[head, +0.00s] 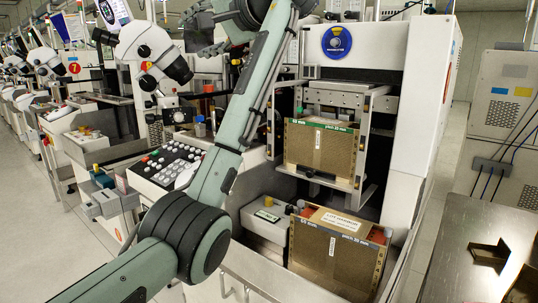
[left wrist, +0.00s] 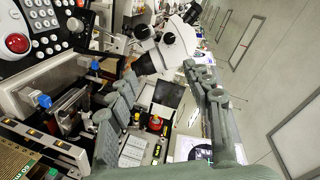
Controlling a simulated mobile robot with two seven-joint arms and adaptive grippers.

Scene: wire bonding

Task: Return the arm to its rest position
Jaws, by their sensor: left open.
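My left arm (head: 240,125) reaches up from the lower left across the middle of the head view. My left gripper (head: 203,32) is at the top, partly hidden by the arm, close to the white microscope head of the bonding machine. In the left wrist view the two grey fingers of my left gripper (left wrist: 163,80) stand wide apart with nothing held between them. My right gripper is not in view.
A magazine with a green top strip (head: 318,145) sits on the machine's upper shelf, another magazine (head: 335,255) below it. The button panel (head: 170,165) lies left of my arm. A metal table (head: 475,225) is at right. The left aisle floor is clear.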

